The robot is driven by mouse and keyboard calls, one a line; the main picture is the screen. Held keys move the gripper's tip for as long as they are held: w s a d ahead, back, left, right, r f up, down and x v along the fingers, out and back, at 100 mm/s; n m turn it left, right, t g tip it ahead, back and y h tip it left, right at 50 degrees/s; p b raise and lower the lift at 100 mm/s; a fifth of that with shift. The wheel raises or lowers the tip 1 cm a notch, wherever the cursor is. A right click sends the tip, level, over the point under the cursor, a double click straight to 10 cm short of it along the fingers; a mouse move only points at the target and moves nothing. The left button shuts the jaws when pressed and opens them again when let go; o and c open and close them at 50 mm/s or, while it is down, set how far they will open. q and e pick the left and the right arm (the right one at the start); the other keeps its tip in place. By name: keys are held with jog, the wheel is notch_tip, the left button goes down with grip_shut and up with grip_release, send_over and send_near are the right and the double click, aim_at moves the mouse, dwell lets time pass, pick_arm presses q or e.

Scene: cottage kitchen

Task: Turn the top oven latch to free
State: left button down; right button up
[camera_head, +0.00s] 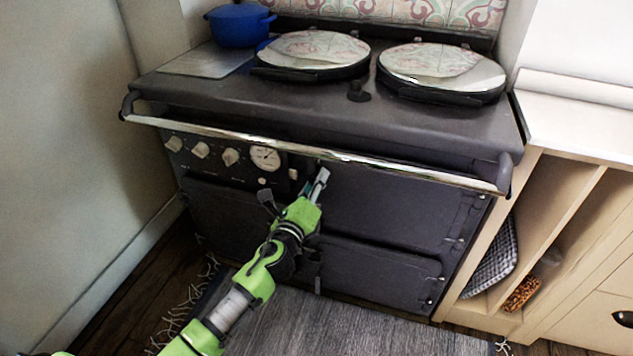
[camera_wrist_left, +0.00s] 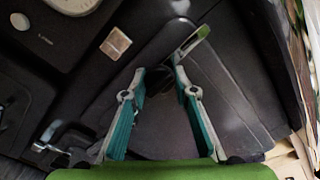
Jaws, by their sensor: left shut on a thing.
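The dark range cooker has a top oven door (camera_head: 385,205) below its front rail. The top oven latch (camera_wrist_left: 188,44) shows in the left wrist view as a slanted, bright-edged piece at the fingertips, partly hidden by them. My left gripper (camera_head: 320,180) is at the left edge of the top oven door, just below the rail. In the left wrist view, the gripper (camera_wrist_left: 160,72) has its teal-padded fingers around the dark inner part of the latch and is shut on it. In the head view the gripper hides most of the latch. My right gripper is not in view.
The chrome front rail (camera_head: 420,170) runs close above my left gripper. Dials and knobs (camera_head: 230,157) sit to its left. A lower oven door (camera_head: 375,272) is below. A blue pot (camera_head: 240,27) stands on top. A grey rug (camera_head: 340,330) covers the floor in front.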

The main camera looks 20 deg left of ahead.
pick_arm(q)
jog(key=shift+a+r, duration=0.15)
jog(key=shift+a, duration=0.2)
jog(key=c, duration=1.6)
grip_release()
jog(key=shift+d, duration=0.1)
jog(key=shift+s, duration=0.25)
jog(key=s, duration=1.1)
jog(key=shift+s+a, duration=0.2)
jog(key=shift+s, duration=0.05)
